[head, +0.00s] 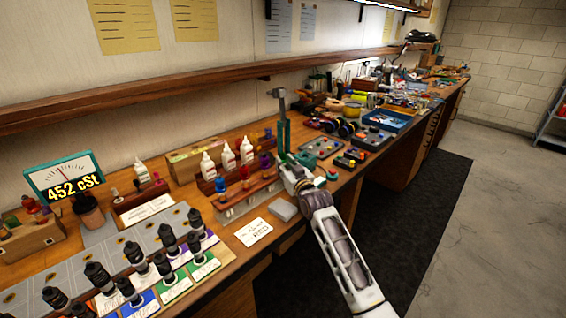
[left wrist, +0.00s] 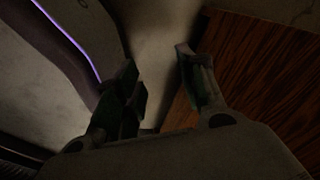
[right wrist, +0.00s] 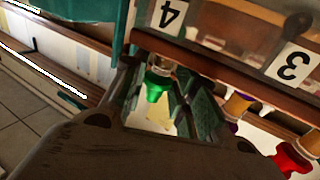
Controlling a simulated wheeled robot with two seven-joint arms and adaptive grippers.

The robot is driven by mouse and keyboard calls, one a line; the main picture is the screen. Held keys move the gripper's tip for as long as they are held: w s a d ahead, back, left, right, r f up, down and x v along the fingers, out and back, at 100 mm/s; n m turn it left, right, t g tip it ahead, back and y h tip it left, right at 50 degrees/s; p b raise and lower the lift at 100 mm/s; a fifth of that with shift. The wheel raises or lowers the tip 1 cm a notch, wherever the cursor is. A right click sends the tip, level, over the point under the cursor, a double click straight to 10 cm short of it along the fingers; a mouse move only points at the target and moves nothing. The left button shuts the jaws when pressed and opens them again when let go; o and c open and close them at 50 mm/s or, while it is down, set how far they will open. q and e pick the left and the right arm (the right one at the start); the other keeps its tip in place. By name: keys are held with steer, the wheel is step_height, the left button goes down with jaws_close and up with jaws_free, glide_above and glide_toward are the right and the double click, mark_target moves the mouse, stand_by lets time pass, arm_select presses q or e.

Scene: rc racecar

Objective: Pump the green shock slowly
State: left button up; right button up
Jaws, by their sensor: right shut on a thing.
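The green shock (right wrist: 154,88) sits at the slot marked 4 (right wrist: 169,13) of a wooden rack, which also stands in the head view (head: 243,200). My right gripper (right wrist: 165,90) is shut on the green shock's coloured end. In the head view my right gripper (head: 288,168) is at the rack's far right end and hides the green shock. Blue (head: 220,186), red (head: 244,174) and purple (head: 265,162) tops show along the same rack. My left gripper (left wrist: 160,85) is open and empty, outside the head view.
A teal stand with a grey lever (head: 283,135) rises right behind my right gripper. White bottles (head: 228,156) stand behind the rack. A meter reading 452 cSt (head: 68,178) and several black-topped bottles (head: 135,254) are at the left. A grey block (head: 284,210) lies near the front edge.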

steer(key=shift+r+p, duration=0.55)
steer(key=shift+r, duration=0.1)
stand_by(0.9)
steer(key=shift+f+b, duration=0.35)
steer(key=shift+f, duration=0.7)
stand_by(1.7)
steer(key=shift+f, duration=0.15)
stand_by(0.5)
